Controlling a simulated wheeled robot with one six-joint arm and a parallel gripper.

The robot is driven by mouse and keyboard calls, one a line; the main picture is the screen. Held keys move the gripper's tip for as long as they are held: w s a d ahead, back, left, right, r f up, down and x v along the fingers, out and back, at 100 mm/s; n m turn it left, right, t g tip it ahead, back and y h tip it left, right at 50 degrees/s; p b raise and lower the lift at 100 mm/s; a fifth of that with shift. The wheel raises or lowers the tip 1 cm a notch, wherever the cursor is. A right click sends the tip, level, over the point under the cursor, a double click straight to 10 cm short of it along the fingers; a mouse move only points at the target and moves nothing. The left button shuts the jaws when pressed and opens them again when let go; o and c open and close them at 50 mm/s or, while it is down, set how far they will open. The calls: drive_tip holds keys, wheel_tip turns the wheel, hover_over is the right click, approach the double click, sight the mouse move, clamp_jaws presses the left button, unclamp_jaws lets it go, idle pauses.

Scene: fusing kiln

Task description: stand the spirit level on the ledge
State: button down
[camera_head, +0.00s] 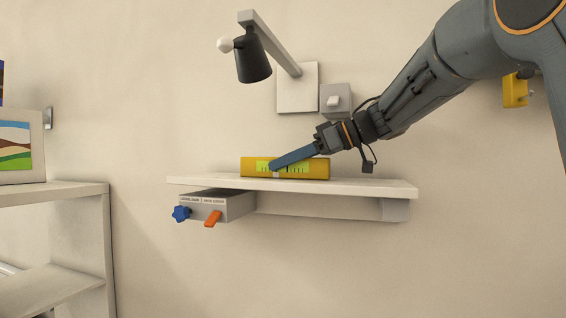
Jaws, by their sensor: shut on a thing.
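The spirit level (318,170) is a yellow bar with a green window and dark marks. It lies lengthwise along the white ledge (370,187) on the wall, left of the ledge's middle, and appears to rest on its top. My gripper (275,168) reaches in from the upper right, with its blue-grey finger slanting down across the level's front. It is shut on the level near its middle. The finger hides part of the window, and the far finger is not visible.
A lamp with a black shade (253,60) hangs on the wall above the ledge. A grey switch box (336,99) is behind my arm. Under the ledge is a grey box (238,206) with a blue knob (181,214) and an orange lever (213,218). A shelf unit (75,192) with a picture stands left.

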sight(318, 169)
drive_tip(key=shift+f, duration=0.15)
drive_tip(key=c, duration=1.4)
unclamp_jaws()
drive_tip(key=b+v, duration=0.2)
drive_tip(key=v, duration=0.5)
drive_tip(key=shift+d+b, duration=0.2)
drive_tip(key=shift+b, duration=0.2)
drive_tip(key=shift+r+p+v, duration=0.2)
drive_tip(key=shift+p+v, duration=0.75)
drive_tip(key=shift+v, duration=0.35)
drive_tip(key=shift+p+v, duration=0.45)
drive_tip(key=shift+v, duration=0.45)
drive_tip(key=shift+s+a+f, duration=0.1)
